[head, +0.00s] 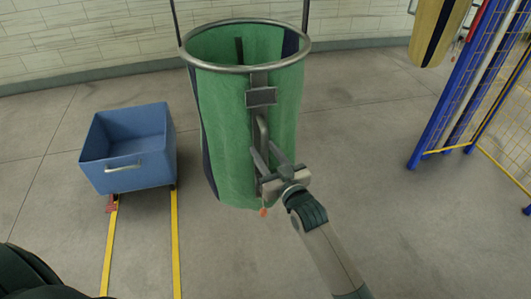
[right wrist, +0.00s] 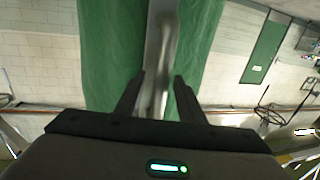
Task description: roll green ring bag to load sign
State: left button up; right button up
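The green ring bag (head: 230,130) hangs open-topped from a metal ring (head: 190,58) on two dark hangers, with dark navy side stripes. A grey metal handle (head: 262,130) runs down its front below a small plate; it also fills the middle of the right wrist view (right wrist: 163,60). My right gripper (head: 262,150) is at the handle. Its fingers (right wrist: 160,78) stand apart on either side of the bar, with gaps visible in the right wrist view. My left gripper is out of view; only a dark part of me shows at lower left. No load sign is visible.
A blue wheeled bin (head: 127,150) stands on the left between two yellow floor lines (head: 176,240). A blue-framed yellow mesh fence (head: 465,95) stands at the right. A yellow bag with a black stripe (head: 425,35) hangs at upper right. Floor between bag and fence is clear.

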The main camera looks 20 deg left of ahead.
jog(key=shift+s+d, duration=0.1)
jog(key=shift+s+d+f, duration=0.1)
jog(key=shift+s+d, duration=0.2)
jog(key=shift+d, duration=0.05)
jog(key=b+v, duration=0.4)
jog(key=v, duration=1.2)
jog(key=shift+d, duration=0.1)
dwell(0.6)
